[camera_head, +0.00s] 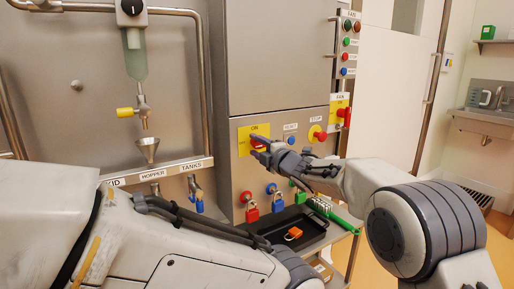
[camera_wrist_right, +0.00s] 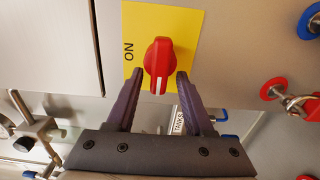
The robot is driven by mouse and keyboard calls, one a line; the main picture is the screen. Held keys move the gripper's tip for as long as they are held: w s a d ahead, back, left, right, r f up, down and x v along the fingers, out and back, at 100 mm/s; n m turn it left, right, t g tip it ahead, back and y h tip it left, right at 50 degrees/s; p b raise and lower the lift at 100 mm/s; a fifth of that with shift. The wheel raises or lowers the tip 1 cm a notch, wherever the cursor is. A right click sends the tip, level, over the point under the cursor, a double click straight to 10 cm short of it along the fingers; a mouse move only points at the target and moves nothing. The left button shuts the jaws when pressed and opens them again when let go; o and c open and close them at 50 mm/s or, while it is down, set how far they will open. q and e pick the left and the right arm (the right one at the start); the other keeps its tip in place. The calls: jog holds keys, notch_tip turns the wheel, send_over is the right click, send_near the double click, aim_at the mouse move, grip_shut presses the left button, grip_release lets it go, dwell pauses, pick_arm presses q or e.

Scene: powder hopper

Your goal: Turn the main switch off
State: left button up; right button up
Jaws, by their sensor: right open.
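The main switch is a red rotary knob (camera_wrist_right: 158,65) on a yellow plate (camera_wrist_right: 190,20) with an ON label. In the wrist view its long grip runs up and down the picture, and its white mark points down while ON is at the left. In the head view the knob (camera_head: 256,141) is partly hidden by my right gripper (camera_head: 264,152). The right gripper (camera_wrist_right: 159,76) is open, its two fingers on either side of the knob's lower part, with small gaps visible; contact cannot be told. My left gripper is out of view; only its arm shows.
Below the plate hang red, blue and green padlocks (camera_head: 252,212). A black tray (camera_head: 290,236) holds an orange padlock (camera_head: 293,233). A red button (camera_head: 320,136) on yellow is to the right. The hopper funnel (camera_head: 147,150) and pipes stand at left.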

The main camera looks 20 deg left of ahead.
jog(key=v, duration=1)
jog(key=shift+d+b, duration=0.2)
jog(key=shift+b, duration=0.2)
jog(key=shift+s, duration=0.2)
jog(key=s+d+f+m+g+h, duration=0.2)
jog(key=s+d+f+m+h, duration=0.7)
jog(key=s+d+f+m, duration=0.3)
jog(key=s+d+f+m+g+h, duration=0.1)
jog(key=s+d+f+m+g, duration=0.2)
jog(key=s, duration=0.5)
jog(key=s+d+f+m+g+h, duration=0.2)
jog(key=s+d+f+m+g, duration=0.15)
jog(key=s, duration=0.45)
jog(key=s+d+f+m+g+h, duration=0.1)
jog(key=s+d+f+m+g, duration=0.2)
jog(key=s, duration=0.5)
notch_tip(320, 180, up, 31)
jog(key=s+d+p, duration=0.1)
jog(key=s+p, duration=0.1)
jog(key=p, duration=2.9)
jog(key=shift+d, duration=0.3)
